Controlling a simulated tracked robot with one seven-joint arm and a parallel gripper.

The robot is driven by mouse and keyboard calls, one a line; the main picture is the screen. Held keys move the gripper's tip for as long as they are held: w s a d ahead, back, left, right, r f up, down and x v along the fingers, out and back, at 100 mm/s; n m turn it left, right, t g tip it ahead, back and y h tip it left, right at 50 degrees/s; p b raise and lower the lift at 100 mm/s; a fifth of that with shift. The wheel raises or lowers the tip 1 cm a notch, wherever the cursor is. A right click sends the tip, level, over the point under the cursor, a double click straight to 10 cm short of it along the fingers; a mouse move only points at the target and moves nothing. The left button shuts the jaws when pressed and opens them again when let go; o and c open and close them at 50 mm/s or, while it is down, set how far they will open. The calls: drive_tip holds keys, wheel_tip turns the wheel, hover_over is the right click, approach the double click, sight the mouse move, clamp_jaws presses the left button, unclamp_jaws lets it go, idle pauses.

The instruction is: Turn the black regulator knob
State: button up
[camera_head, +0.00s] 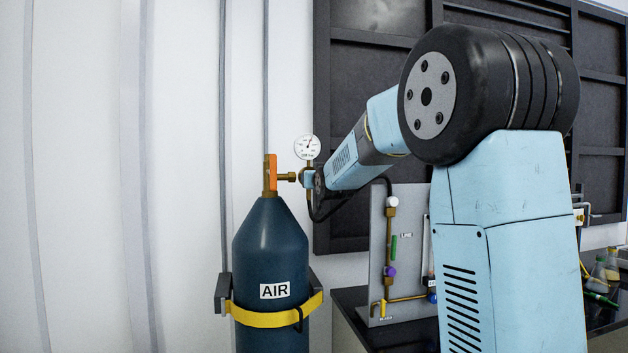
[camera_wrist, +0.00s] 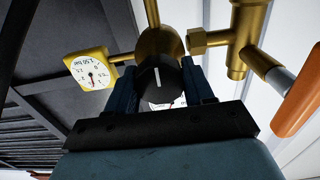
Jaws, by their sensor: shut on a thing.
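The black regulator knob (camera_wrist: 158,84) has a white pointer line and sits at the front of the brass regulator body in the wrist view. My gripper (camera_wrist: 160,86) has one dark blue finger on each side of the knob and is shut on it. The white line points roughly upward in that view. In the head view my arm's end reaches the regulator beside the cylinder valve, and the knob and fingers are hidden there. A round white gauge (camera_head: 307,147) stands above the regulator; a second, yellow-rimmed gauge (camera_wrist: 86,71) shows left of the knob in the wrist view.
The dark blue AIR cylinder (camera_head: 270,260) stands upright, held by a yellow strap (camera_head: 262,318). Its orange valve handle (camera_head: 270,172) is close left of the regulator. A black hose loops below. A grey panel (camera_head: 377,250) with valves stands on the bench to the right.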

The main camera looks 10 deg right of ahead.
drive_tip(key=shift+r+m, duration=0.15)
drive_tip(key=shift+m, duration=0.25)
drive_tip(key=o, duration=1)
drive_tip(key=s, duration=1.3)
drive_tip(key=shift+s, duration=0.4)
